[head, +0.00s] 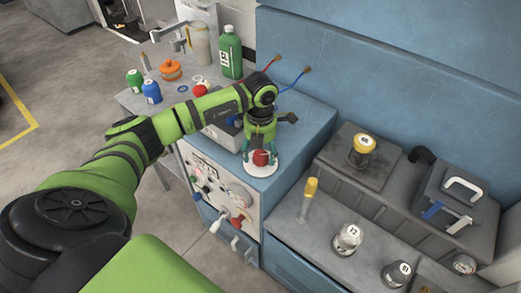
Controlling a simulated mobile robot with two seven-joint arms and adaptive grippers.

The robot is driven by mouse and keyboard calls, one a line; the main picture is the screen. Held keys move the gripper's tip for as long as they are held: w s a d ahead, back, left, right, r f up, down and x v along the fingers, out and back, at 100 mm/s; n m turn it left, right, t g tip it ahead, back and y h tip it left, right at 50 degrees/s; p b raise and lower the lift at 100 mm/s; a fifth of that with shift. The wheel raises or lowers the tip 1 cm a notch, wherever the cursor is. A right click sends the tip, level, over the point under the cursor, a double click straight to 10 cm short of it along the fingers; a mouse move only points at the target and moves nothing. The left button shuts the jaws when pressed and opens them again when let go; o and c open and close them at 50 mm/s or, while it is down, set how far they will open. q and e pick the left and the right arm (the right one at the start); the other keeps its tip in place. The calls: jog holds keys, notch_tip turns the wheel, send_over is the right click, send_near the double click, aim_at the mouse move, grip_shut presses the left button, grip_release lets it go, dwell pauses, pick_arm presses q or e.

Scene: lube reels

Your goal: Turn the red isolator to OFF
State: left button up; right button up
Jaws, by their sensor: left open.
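A red knob (261,158) sits on a pale round plate (263,169) at the top edge of the grey control panel (262,200). My left gripper (260,154) points down over it, open, with its teal fingers on either side of the knob. I cannot tell whether the fingers touch it. A second red handle (238,219) is lower on the panel front, clear of the gripper. The frame does not show clearly which one is the isolator, and any ON or OFF marks are too small to read. My right gripper is out of view.
A blue lever (197,197) and a white-tipped lever (217,224) stick out of the panel. A yellow-handled tool (309,190) and numbered pots (347,239) stand on the bench to the right. Bottles, including a green one (230,53), stand behind my arm.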

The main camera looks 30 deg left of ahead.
pick_arm(q)
jog(key=shift+f, duration=0.4)
jog(key=c, duration=1.2)
jog(key=shift+o, duration=0.2)
jog(key=n+b, duration=0.1)
jog(key=n, duration=0.3)
jog(key=shift+n, duration=0.3)
jog(key=n, duration=0.9)
jog(key=shift+d, duration=0.1)
jog(key=shift+n, duration=2.1)
